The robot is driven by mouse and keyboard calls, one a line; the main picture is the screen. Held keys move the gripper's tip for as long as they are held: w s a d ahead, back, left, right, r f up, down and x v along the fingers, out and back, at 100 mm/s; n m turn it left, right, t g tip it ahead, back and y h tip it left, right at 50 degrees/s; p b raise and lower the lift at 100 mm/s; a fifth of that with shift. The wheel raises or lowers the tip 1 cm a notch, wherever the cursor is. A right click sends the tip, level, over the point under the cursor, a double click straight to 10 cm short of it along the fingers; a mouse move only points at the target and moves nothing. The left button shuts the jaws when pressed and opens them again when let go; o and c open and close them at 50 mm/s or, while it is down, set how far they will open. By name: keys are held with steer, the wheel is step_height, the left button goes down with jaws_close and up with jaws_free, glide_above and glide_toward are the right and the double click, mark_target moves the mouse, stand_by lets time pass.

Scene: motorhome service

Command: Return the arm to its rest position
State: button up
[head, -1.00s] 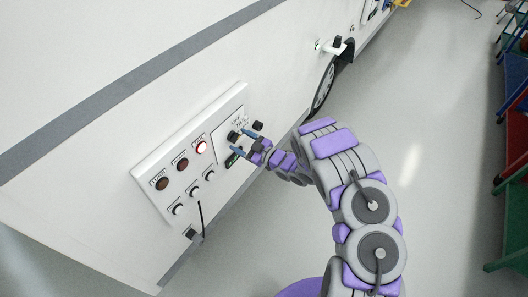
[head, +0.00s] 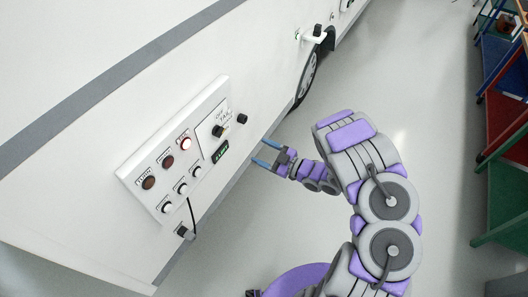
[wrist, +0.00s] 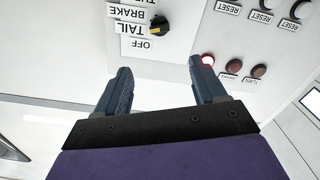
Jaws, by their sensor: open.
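My gripper (head: 267,153) is open and empty, in the air to the right of the control panel (head: 135,176) on the motorhome's white side. In the wrist view its two blue fingers (wrist: 158,84) stand wide apart with nothing between them. My purple and grey arm reaches up from the bottom of the head view and bends left. The panel has a black rotary knob (head: 218,131), which also shows in the wrist view (wrist: 159,26) with labels such as OFF, TAIL and BRAKE beside it. A red lamp (head: 185,143) is lit.
White reset buttons (head: 182,188) and dark lamps (head: 149,182) sit on the panel. A black cable (head: 191,214) hangs below it. A wheel (head: 306,75) is further along the motorhome. Coloured shelving (head: 500,130) stands at the right. The grey floor between is clear.

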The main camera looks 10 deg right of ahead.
steer(key=shift+w, duration=0.1)
stand_by(0.4)
steer(key=w+d+r+m+h, duration=0.1)
steer(key=w+d+r+h, duration=0.1)
steer(key=w+d+h, duration=0.4)
steer(key=w+d+r+m+h, duration=0.15)
steer(key=d+h, duration=0.25)
steer(key=d, duration=0.4)
steer(key=s+d+r+m+g+h+b, duration=0.2)
steer(key=s+d+r+m+h, duration=0.5)
steer(key=d+r, duration=0.25)
steer(key=s+a+r+m+g+h, duration=0.1)
steer(key=s+r+m+g, duration=0.1)
steer(key=s, duration=0.5)
steer(key=s+a+r+m+g+h, duration=0.1)
steer(key=s+a+r+g, duration=0.15)
steer(key=s, duration=0.45)
steer(key=s+a+g+y, duration=0.1)
steer(key=s+a, duration=0.3)
steer(key=s, duration=0.4)
steer(key=s+a+r+m+g+y, duration=0.1)
steer(key=s+a+g+y, duration=0.1)
steer(key=s+a, duration=0.3)
steer(key=s+a+m+g+y+b, duration=0.1)
steer(key=s+a+g, duration=0.2)
steer(key=s, duration=1)
steer(key=shift+a+r+y, duration=0.35)
steer(key=shift+a+y, duration=0.05)
steer(key=shift+a, duration=0.8)
